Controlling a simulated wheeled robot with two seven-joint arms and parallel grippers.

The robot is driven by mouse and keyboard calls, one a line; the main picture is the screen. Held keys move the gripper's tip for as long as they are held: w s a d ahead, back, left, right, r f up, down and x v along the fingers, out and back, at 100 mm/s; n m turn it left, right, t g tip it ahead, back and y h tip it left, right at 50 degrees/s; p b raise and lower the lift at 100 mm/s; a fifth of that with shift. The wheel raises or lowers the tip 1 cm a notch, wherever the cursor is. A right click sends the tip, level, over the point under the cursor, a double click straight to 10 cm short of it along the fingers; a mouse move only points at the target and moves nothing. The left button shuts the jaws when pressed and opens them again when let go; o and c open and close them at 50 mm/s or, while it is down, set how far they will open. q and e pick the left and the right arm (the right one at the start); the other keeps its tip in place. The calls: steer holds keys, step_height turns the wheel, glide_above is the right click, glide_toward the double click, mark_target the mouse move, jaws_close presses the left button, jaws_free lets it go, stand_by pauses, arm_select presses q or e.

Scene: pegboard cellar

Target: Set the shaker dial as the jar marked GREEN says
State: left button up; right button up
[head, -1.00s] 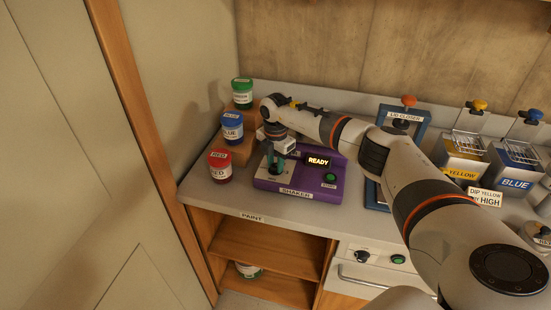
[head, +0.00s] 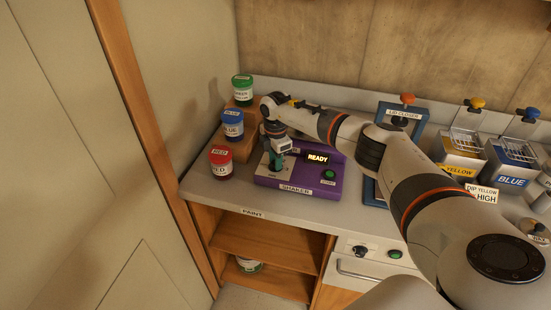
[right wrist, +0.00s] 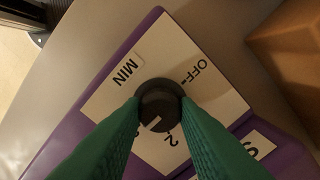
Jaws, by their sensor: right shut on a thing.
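The purple shaker (head: 320,190) stands on the counter with a lit READY display (head: 317,158) and a green button. My right gripper (head: 279,168) points down at its white dial plate and is shut on the black dial (right wrist: 160,98). In the right wrist view, the green fingers press both sides of the dial. Its white mark points down and slightly left, between the 2 and a partly hidden mark left of it. OFF and MIN are readable on the plate. The green jar (head: 242,88) stands on the top step; its small label text is unreadable. My left gripper is out of view.
The lid closer (head: 402,115) and yellow and blue dip tanks (head: 463,158) are to the right. A cabinet door is at left.

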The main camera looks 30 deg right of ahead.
steer(key=shift+w+r, duration=0.1)
steer(key=o, duration=1)
steer(key=shift+c, duration=0.2)
step_height(320, 180, up, 12)
steer(key=b, duration=0.3)
